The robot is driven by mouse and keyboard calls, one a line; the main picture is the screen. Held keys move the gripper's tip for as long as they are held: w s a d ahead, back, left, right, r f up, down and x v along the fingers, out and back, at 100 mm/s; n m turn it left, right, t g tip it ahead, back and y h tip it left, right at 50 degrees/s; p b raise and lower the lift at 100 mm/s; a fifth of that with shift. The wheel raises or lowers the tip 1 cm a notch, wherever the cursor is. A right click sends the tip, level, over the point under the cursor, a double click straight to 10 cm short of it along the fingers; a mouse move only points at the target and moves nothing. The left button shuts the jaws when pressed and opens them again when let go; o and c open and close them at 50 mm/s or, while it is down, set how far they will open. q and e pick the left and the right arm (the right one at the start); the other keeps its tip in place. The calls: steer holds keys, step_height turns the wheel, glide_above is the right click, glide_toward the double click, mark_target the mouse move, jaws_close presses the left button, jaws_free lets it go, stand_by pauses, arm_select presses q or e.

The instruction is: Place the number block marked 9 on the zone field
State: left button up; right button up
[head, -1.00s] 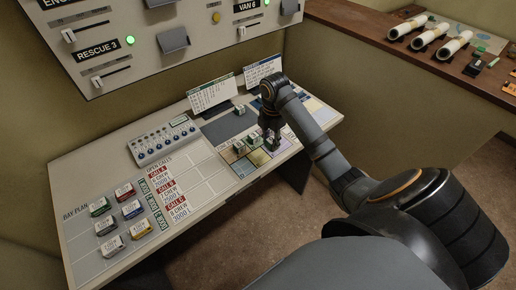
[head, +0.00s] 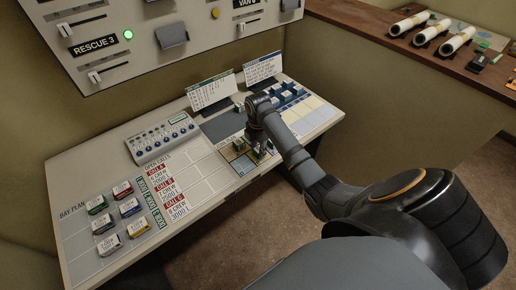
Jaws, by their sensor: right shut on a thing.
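My right gripper (head: 260,153) points down over the right part of the sloping desk, at the multicoloured zone field (head: 242,165). It is shut on a small block that it mostly hides; I cannot read the number or tell whether the block touches the field. A small pale block (head: 238,145) stands at the field's back left, beside the gripper. Several pale-topped number blocks (head: 288,93) stand in a blue area at the back right; their marks are too small to read. My left gripper is not in view.
Two white cards (head: 210,91) stand at the desk's back edge, with a small block (head: 239,107) on the dark pad in front. A knob panel (head: 162,138) and several coloured bay blocks (head: 131,208) are to the left. An upright switch panel (head: 150,50) overhangs the desk.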

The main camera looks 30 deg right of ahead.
steer(key=o, duration=1)
steer(key=shift+f, duration=0.1)
step_height(320, 180, up, 5)
steer(key=shift+w+r+b, duration=0.1)
steer(key=shift+r+b, duration=0.05)
steer(key=shift+b, duration=0.4)
step_height(320, 180, up, 7)
steer(key=p, duration=0.6)
